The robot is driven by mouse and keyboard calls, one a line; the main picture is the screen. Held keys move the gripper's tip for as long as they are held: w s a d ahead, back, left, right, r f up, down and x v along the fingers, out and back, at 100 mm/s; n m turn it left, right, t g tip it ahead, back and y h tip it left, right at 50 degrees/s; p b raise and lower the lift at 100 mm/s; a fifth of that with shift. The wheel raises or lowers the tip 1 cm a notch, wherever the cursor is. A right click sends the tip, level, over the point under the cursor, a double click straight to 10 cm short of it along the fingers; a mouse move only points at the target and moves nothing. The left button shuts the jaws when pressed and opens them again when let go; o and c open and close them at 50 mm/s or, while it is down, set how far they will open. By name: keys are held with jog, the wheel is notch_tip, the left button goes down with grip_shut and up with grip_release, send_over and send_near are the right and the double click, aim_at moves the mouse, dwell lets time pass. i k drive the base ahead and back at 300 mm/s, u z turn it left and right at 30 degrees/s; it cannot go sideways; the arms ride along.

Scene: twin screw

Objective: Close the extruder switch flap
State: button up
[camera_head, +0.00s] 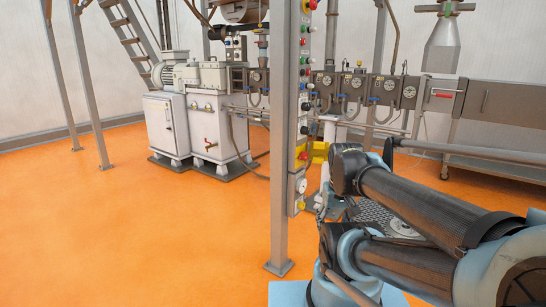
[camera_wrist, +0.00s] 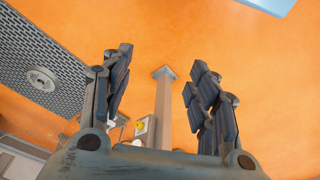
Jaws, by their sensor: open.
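A narrow switch panel (camera_head: 306,75) with coloured buttons and knobs runs up a grey post (camera_head: 283,150) in the head view. A yellow part (camera_head: 319,151) sticks out on its right side at mid-height; I cannot tell whether it is the extruder switch flap or how far it stands open. My gripper (camera_head: 322,196) is right of the post, low beside the panel and partly hidden by my arm. In the wrist view my gripper (camera_wrist: 160,62) is open, with nothing between its fingers. The post's foot and a small panel piece with a yellow button (camera_wrist: 140,125) show beyond it.
The extruder line (camera_head: 385,90) runs behind the panel to the right. A white machine cabinet (camera_head: 165,125) and a staircase (camera_head: 125,35) stand at the left. The orange floor (camera_head: 150,230) left of the post is clear.

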aim_at(317, 151)
jog(key=k, duration=0.55)
jog(key=z, duration=0.5)
jog(key=i, duration=1.4)
jog(key=u, duration=0.5)
